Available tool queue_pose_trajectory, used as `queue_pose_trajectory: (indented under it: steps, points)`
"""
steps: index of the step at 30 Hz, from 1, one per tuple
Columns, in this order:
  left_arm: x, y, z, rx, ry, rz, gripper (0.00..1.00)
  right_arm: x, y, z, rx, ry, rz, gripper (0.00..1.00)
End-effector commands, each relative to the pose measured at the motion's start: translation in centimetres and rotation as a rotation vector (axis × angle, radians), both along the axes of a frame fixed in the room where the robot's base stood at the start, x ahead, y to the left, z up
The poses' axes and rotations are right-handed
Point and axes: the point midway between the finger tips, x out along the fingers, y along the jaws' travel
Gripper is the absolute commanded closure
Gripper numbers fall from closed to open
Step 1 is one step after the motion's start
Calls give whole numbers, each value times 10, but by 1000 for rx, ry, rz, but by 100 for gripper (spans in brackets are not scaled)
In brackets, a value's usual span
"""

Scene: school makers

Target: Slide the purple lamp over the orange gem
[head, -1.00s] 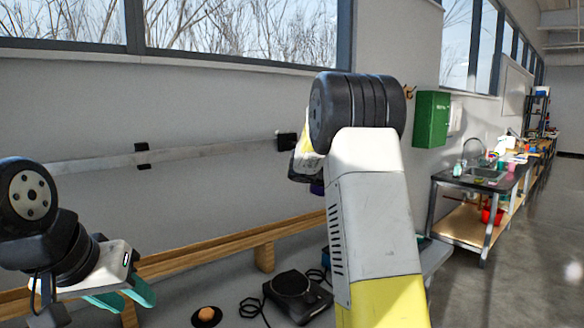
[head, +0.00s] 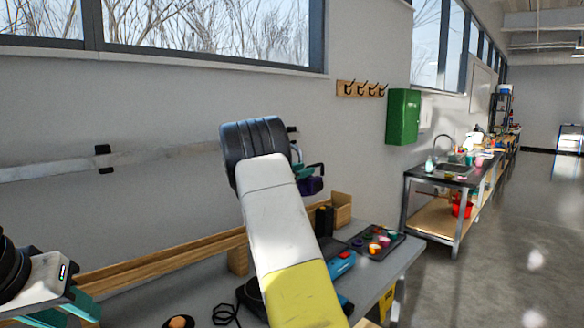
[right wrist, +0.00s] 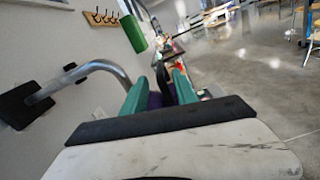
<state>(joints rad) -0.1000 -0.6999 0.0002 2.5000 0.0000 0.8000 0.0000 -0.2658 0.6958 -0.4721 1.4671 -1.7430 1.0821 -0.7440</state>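The purple lamp (head: 312,186) is up off the bench, at the far end of my right arm. My right gripper (head: 305,172) has its teal fingers on either side of it. In the right wrist view the purple lamp (right wrist: 156,100) sits between the teal fingers, partly hidden by the gripper body. The orange gem (head: 180,322) rests on a black round base at the bottom edge of the head view, left of my right arm and well apart from the lamp. My left gripper (head: 68,312) is at the lower left, empty, its teal fingers apart and partly cut off.
A black tray of colourful cups (head: 378,243) and a blue tool (head: 340,264) lie on the grey bench (head: 398,262), right of my arm. A wooden ledge (head: 150,266) runs along its back. A pale rail (head: 60,170) is on the wall. A sink table stands further right.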

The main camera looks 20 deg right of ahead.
Motion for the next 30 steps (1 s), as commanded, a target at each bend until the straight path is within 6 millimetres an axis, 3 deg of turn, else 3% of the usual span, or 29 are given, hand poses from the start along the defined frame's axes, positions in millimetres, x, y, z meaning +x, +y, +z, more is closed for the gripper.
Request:
queue_pose_trajectory:
  steps: [6, 12, 23, 28, 30]
  points:
    - [0, 0, 0, 0, 0, 0, 64, 13, -35, 0, 0, 0, -2, 66]
    - [0, 0, 0, 0, 0, 0, 64, 23, -56, 0, 1, 0, -1, 66]
    - [0, 0, 0, 0, 0, 0, 64, 25, -61, 0, 1, -1, 0, 66]
    - [0, 0, 0, 0, 0, 0, 64, 25, -61, 0, 1, -1, 0, 99]
    - [0, 0, 0, 0, 0, 0, 64, 25, -61, 0, 1, -2, 1, 100]
